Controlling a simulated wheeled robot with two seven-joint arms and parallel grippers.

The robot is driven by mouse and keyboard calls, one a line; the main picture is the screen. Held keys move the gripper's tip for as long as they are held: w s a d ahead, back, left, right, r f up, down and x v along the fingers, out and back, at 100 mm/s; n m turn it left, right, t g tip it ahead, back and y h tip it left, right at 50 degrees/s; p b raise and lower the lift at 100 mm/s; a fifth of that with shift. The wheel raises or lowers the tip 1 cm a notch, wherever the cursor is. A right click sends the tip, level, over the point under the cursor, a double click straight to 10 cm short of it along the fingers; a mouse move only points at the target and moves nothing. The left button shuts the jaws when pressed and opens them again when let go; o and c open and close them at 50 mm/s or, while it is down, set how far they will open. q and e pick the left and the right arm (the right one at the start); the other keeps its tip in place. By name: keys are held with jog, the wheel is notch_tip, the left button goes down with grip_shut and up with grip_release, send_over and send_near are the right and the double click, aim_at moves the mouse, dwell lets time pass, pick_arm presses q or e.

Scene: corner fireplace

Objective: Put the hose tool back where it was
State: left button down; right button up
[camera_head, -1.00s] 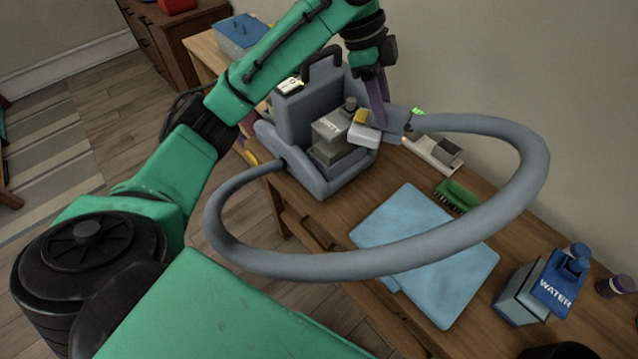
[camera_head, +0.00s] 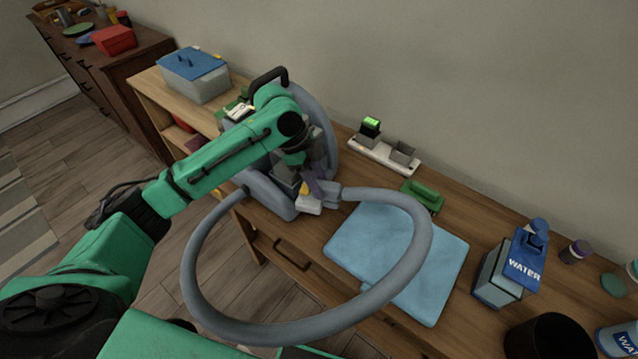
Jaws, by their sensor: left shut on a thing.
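The hose tool (camera_head: 329,194) is a grey nozzle with a pale head at the end of a thick grey hose (camera_head: 424,232). My left gripper (camera_head: 314,188) is shut on it, close to the front right side of the grey cleaning machine (camera_head: 323,128). I cannot tell whether the tool touches the machine. The hose loops out over the table's front edge and back to the machine's lower left. My left arm hides much of the machine's middle, including most of its tank. My right gripper is not in view.
A light blue folded cloth (camera_head: 385,248) lies on the wooden table (camera_head: 478,228). Behind it are a green brush (camera_head: 422,195) and a white tray (camera_head: 374,157). A water carton (camera_head: 506,270) and a dark cup (camera_head: 547,337) stand right. A blue-lidded box (camera_head: 196,78) is left.

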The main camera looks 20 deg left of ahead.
pick_arm(q)
jog(key=shift+f, duration=0.55)
jog(key=shift+f, duration=0.15)
jog(key=shift+f, duration=0.45)
jog(key=c, duration=0.5)
grip_release()
jog(key=shift+r, duration=0.35)
jog(key=b+v, duration=0.1)
jog(key=v, duration=1.1)
jog(key=shift+r, duration=0.35)
